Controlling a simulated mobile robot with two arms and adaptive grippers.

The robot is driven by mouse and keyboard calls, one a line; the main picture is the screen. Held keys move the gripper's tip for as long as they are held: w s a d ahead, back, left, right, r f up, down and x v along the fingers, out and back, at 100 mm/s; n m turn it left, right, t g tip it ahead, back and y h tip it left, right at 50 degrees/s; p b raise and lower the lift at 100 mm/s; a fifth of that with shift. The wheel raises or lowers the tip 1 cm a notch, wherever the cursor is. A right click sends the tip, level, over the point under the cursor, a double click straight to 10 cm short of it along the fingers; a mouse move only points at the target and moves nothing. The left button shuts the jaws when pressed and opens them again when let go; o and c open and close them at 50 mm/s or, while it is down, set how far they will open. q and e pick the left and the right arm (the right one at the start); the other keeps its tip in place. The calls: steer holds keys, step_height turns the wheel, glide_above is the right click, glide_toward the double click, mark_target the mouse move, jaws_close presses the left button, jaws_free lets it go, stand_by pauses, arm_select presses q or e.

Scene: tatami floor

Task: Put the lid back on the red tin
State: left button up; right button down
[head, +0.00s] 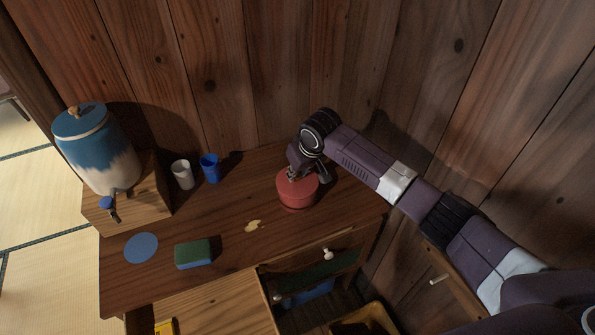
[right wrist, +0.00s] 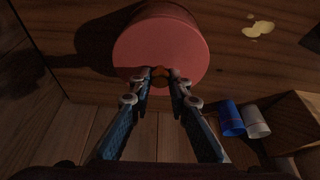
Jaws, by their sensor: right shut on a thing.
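The red tin (head: 297,201) stands on the desk near its back right. Its red lid (head: 288,184) is at the tin's top, and shows as a round face in the right wrist view (right wrist: 160,45). My right gripper (head: 294,174) is above the lid, its two fingers (right wrist: 161,76) closed around the small brownish knob (right wrist: 160,82) on the lid. The lid looks level and lined up with the tin; I cannot tell whether a thin gap is left between them. My left gripper is not in view.
A blue-and-white dispenser (head: 99,150) stands on a wooden box (head: 146,196) at left. White (head: 182,175) and blue (head: 210,168) cups, a blue disc (head: 141,248), a sponge (head: 193,254) and a pale spill (head: 253,226) are on the desk. An open drawer (head: 310,275) is in front.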

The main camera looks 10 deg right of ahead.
steer(key=shift+r+p, duration=0.1)
steer(key=shift+p, duration=0.8)
stand_by(1.0)
steer(key=shift+f+p, duration=0.2)
steer(key=shift+p, duration=0.1)
stand_by(0.8)
steer(key=shift+p, duration=0.35)
stand_by(0.5)
stand_by(0.3)
steer(key=c, duration=1.7)
jaws_free()
steer(key=shift+c, duration=0.2)
steer(key=shift+o, duration=0.4)
steer(key=o, duration=0.4)
steer(key=shift+r, duration=0.1)
